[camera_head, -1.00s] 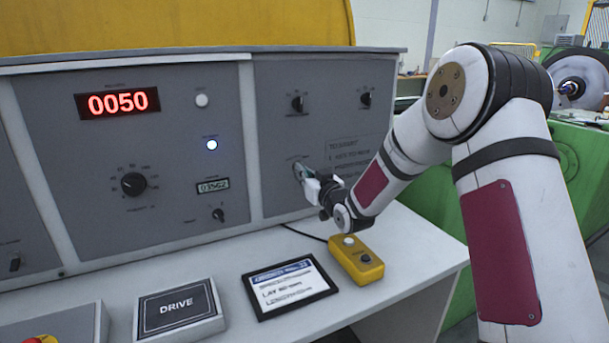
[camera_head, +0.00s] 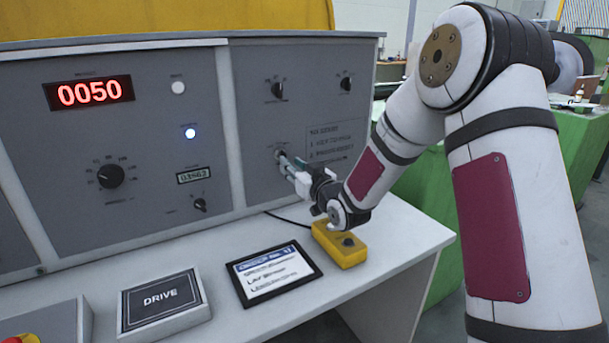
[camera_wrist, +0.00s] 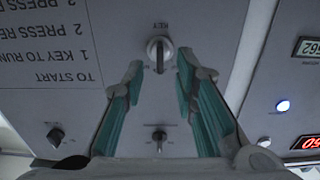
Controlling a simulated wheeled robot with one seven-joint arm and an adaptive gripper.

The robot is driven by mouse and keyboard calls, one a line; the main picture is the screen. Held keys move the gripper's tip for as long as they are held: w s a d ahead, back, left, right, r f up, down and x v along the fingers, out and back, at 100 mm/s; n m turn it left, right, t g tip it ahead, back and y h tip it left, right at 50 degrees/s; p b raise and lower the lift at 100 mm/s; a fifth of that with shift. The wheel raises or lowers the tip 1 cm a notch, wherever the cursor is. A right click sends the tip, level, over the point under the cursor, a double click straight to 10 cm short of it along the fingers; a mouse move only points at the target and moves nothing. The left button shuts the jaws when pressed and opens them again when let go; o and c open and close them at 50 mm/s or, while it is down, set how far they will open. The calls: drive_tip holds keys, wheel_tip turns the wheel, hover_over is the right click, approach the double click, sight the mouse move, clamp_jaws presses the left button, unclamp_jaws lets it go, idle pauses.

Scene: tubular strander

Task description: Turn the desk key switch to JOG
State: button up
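The key switch (camera_wrist: 159,46) shows in the wrist view as a round silver lock with a narrow upright key in it, under an upside-down KEY label on the grey panel. Its JOG marking is not readable. My gripper (camera_wrist: 161,66) is open, with one teal finger on each side of the key and gaps between. No contact shows. In the head view my gripper (camera_head: 282,158) points at the right-hand panel below two black knobs. There its fingertips largely hide the key switch.
A black selector knob (camera_head: 277,90) and another (camera_head: 345,83) sit above. Printed start instructions (camera_head: 336,142) are beside the gripper. A yellow button box (camera_head: 340,244), a framed card (camera_head: 273,272) and a DRIVE plate (camera_head: 161,296) stand on the desk below.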

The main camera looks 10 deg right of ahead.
drive_tip(key=v, duration=0.7)
drive_tip(key=shift+s, duration=0.25)
drive_tip(key=shift+d+r, duration=0.1)
drive_tip(key=s+d+r+g+h+p, duration=0.1)
drive_tip(key=s+r+g+h+p, duration=0.15)
drive_tip(key=s, duration=0.35)
drive_tip(key=s+d+r+m+g+h+p, duration=0.1)
drive_tip(key=s+d+r+g, duration=0.1)
drive_tip(key=s+r, duration=0.3)
drive_tip(key=s+d+r+g+h+p, duration=0.1)
drive_tip(key=s+r+g+h, duration=0.15)
drive_tip(key=s, duration=0.45)
drive_tip(key=s+a+r+m+g+y+p, duration=0.1)
drive_tip(key=s+g, duration=0.5)
drive_tip(key=s, duration=2)
drive_tip(key=r+m+p, duration=0.1)
drive_tip(key=p, duration=0.1)
drive_tip(key=shift+s+a+p, duration=0.15)
drive_tip(key=shift+s+p, duration=0.1)
drive_tip(key=shift+p, duration=0.05)
drive_tip(key=shift+r, duration=0.1)
